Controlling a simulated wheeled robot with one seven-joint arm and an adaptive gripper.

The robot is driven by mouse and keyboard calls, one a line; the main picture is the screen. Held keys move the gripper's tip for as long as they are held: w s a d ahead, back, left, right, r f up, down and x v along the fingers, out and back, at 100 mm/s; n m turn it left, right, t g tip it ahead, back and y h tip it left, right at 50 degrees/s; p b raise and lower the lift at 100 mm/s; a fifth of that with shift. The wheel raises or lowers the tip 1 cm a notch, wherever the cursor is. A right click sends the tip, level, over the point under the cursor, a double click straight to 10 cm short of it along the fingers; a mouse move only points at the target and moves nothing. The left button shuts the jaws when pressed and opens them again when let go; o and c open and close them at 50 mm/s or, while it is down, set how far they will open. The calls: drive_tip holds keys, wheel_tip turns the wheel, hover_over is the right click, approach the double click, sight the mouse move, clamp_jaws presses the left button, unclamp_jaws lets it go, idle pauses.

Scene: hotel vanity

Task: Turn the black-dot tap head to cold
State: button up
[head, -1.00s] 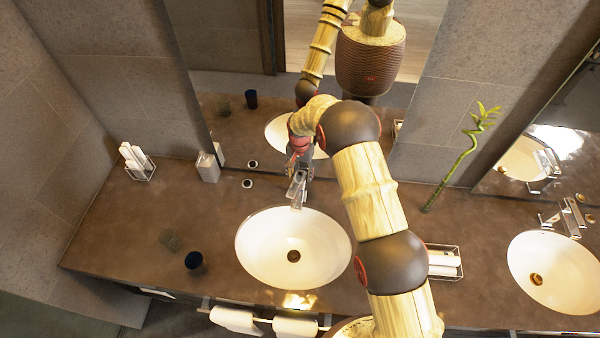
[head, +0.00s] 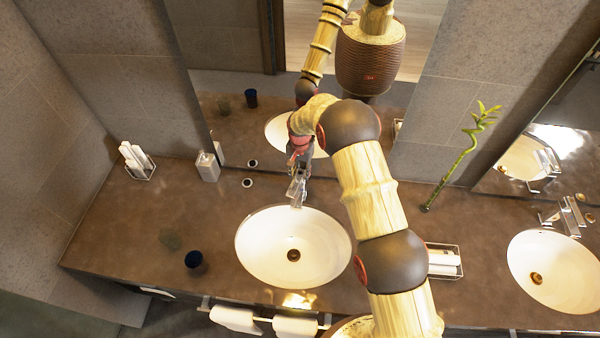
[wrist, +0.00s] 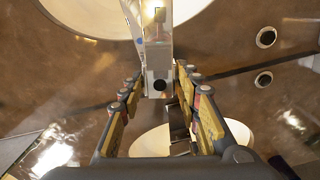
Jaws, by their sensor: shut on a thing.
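The black-dot tap head (wrist: 159,60) is a bright metal block with a round black dot on its end, at the top centre of the wrist view. In the head view the chrome tap (head: 297,188) stands behind the left basin (head: 255,260), partly hidden by my gripper. My gripper (wrist: 158,82) is shut on the tap head, with one finger on each side of it; the exact contact is hard to see. In the head view my gripper (head: 299,168) sits at the top of the tap, reaching down from behind.
A dark blue cup (head: 194,260) and a clear glass (head: 170,239) stand left of the basin. A towel rack (head: 443,261), a bamboo stem (head: 452,180) and a second basin (head: 555,285) are to the right.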

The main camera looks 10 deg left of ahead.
clamp_jaws()
drive_tip(key=shift+f+b, duration=0.1)
drive_tip(key=shift+b, duration=0.4)
drive_tip(key=n+b, duration=0.4)
drive_tip(key=shift+f, duration=0.1)
drive_tip(key=n+b, duration=0.3)
drive_tip(key=n, duration=0.1)
drive_tip(key=shift+b, duration=0.3)
drive_tip(key=shift+r+n+b, duration=0.2)
drive_tip(key=shift+n+b, duration=0.4)
drive_tip(key=shift+n, duration=0.6)
drive_tip(key=o, duration=1.2)
unclamp_jaws()
